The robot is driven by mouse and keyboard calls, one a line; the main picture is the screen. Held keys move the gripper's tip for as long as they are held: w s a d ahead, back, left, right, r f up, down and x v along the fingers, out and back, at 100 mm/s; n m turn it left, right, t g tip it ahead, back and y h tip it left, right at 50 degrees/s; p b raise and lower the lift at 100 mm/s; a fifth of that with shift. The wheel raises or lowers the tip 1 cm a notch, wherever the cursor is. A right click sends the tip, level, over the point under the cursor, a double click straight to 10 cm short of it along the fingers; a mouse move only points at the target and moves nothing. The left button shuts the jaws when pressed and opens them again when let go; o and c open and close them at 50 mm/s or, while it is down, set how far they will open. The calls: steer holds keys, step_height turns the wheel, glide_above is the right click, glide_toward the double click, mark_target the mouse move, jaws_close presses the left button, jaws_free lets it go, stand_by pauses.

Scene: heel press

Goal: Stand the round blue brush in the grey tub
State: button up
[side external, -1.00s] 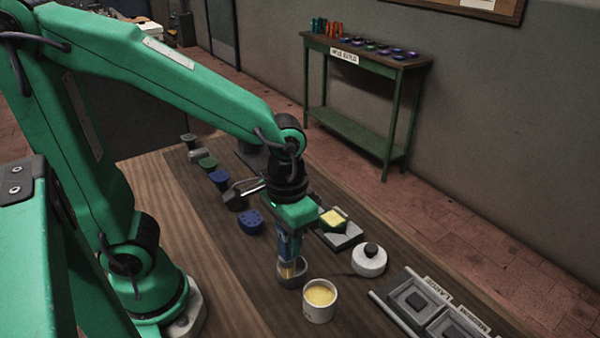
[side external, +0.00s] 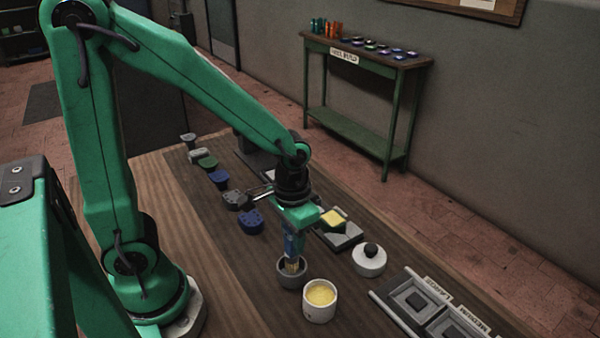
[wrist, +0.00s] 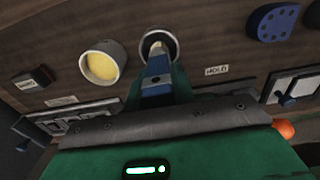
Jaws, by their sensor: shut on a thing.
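The round blue brush (side external: 293,245) has a blue handle and tan bristles. My gripper (side external: 295,229) is shut on its handle and holds it roughly upright, bristles down. The small round grey tub (side external: 283,281) stands on the table directly below. The bristle end overlaps the tub's mouth; I cannot tell how deep it reaches or whether it touches the bottom. In the wrist view the blue brush (wrist: 156,72) points toward the tub (wrist: 172,40), whose opening is partly covered by it.
A white pot of yellow paste (side external: 319,309) stands close by the tub. A white round container with a black knob (side external: 369,264), a yellow block (side external: 334,218), a blue holed piece (side external: 250,222) and a compartment tray (side external: 405,318) are around it. Bare table lies left of the tub.

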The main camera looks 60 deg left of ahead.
steer(key=shift+f, duration=1)
steer(key=shift+f, duration=0.15)
steer(key=o, duration=1)
step_height(320, 180, up, 12)
steer(key=shift+r, duration=0.2)
steer(key=shift+s, duration=0.1)
steer(key=s+a+r+t, duration=0.5)
steer(key=shift+s+t, duration=0.2)
steer(key=shift+t, duration=0.1)
stand_by(0.4)
